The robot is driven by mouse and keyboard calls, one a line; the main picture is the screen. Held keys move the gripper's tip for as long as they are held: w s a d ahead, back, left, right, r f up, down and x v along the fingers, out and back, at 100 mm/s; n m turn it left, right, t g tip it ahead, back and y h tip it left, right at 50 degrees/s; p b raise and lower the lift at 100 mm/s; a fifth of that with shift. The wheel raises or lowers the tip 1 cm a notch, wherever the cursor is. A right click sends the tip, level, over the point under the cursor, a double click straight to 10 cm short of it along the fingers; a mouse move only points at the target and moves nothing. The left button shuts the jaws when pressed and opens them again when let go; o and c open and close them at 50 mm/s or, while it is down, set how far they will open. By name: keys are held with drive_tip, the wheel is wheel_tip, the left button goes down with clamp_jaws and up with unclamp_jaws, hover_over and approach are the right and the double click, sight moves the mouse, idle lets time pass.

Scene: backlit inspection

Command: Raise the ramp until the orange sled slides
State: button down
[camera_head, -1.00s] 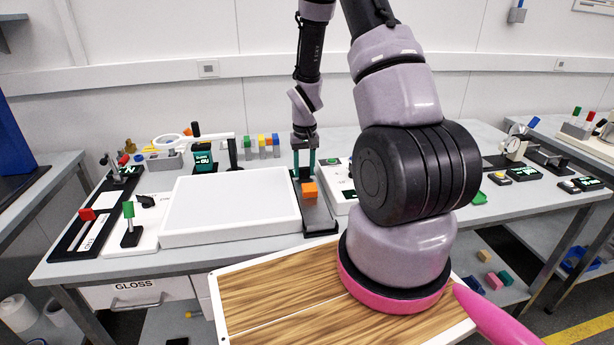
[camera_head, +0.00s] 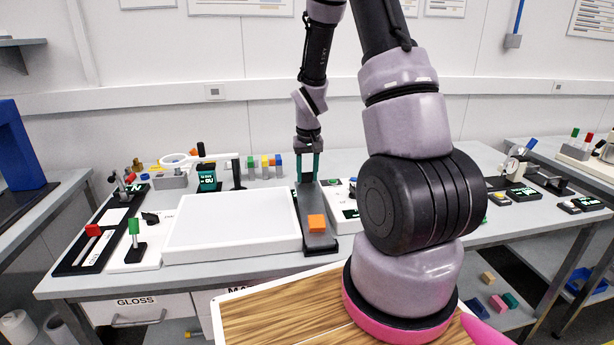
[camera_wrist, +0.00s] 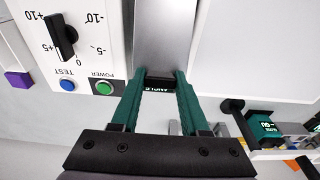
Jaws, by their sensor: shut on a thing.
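The grey ramp (camera_head: 314,202) stands on the bench just right of the white light panel, with its low end toward me. Its far end is raised. The orange sled (camera_head: 316,222) sits on the lower part of the ramp, a short way above its front end. My gripper (camera_head: 308,181) is at the ramp's far end. In the wrist view, my gripper's green fingers (camera_wrist: 160,80) are shut on the dark end of the ramp (camera_wrist: 163,30), over a label reading ANGLE. The sled does not show in the wrist view.
The white light panel (camera_head: 232,222) lies close on the ramp's left. A white control box (camera_wrist: 70,45) with a black knob and two buttons is on its other side. My arm hides part of the bench to the right. Several coloured blocks stand behind.

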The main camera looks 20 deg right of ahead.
drive_tip(key=shift+c, duration=2)
unclamp_jaws()
drive_tip(key=shift+s+f, duration=0.15)
drive_tip(key=shift+s, duration=0.1)
drive_tip(key=shift+w, duration=0.1)
drive_tip(key=shift+r, duration=0.55)
wheel_tip(320, 180, up, 10)
drive_tip(key=s, duration=0.1)
drive_tip(key=shift+s+a+f, duration=0.15)
drive_tip(key=shift+a, duration=0.05)
drive_tip(key=s+a+r+m+t+y, duration=0.1)
drive_tip(key=s+a+r+t, duration=0.1)
drive_tip(key=s+r, duration=0.8)
drive_tip(key=s+a+r+m+t+y, duration=0.1)
drive_tip(key=s+a+r+t, duration=0.2)
drive_tip(key=s+r, duration=0.8)
drive_tip(key=shift+a+r+t, duration=0.3)
drive_tip(key=shift+a+r, duration=0.3)
drive_tip(key=shift+a, duration=0.4)
